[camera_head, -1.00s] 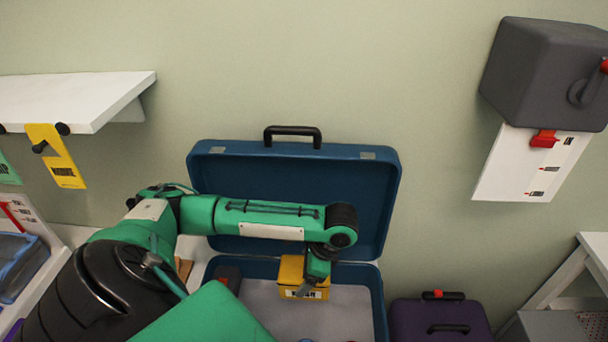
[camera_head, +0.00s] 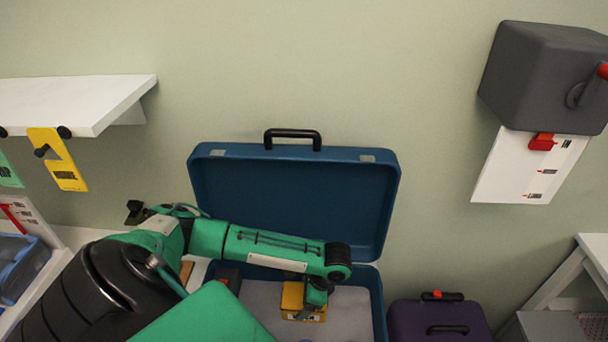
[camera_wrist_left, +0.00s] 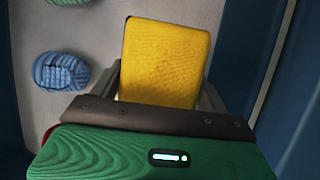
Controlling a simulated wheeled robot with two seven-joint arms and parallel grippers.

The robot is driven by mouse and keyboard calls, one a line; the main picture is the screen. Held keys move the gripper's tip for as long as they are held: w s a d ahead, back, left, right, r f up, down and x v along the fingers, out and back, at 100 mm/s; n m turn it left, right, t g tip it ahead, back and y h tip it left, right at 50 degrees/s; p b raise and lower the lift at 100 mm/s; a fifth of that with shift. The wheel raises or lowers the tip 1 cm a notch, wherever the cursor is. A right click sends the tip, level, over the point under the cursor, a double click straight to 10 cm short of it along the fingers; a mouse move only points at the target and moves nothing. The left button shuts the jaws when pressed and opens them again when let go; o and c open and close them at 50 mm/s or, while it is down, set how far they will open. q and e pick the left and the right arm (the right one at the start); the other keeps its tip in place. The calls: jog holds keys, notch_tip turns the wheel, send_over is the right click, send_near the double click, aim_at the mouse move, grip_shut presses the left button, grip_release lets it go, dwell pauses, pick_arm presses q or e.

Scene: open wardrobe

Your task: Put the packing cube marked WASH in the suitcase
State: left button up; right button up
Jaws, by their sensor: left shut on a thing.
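A yellow packing cube (camera_head: 291,297) is between the jaws of my left gripper (camera_head: 316,297), low inside the open blue suitcase (camera_head: 377,300). Its label is too small and partly covered to read. In the left wrist view the yellow cube (camera_wrist_left: 165,62) fills the space between the fingers, over the pale suitcase floor (camera_wrist_left: 108,30). I cannot tell whether it touches the floor. My left gripper is shut on it. My right gripper is not in view.
A blue woven bundle (camera_wrist_left: 61,71) and a green one (camera_wrist_left: 68,2) lie on the suitcase floor. A dark object (camera_head: 228,276) is at its back left. A purple case (camera_head: 440,318) stands right of it. A white shelf (camera_head: 75,100) is at left, a grey box (camera_head: 540,75) on the wall.

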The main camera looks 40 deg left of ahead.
pick_arm(q)
jog(key=o, duration=1.1)
jog(key=shift+f, duration=0.15)
jog(key=b+v, duration=0.1)
jog(key=v, duration=1.1)
jog(key=shift+a+r, duration=0.1)
jog(key=shift+r, duration=0.15)
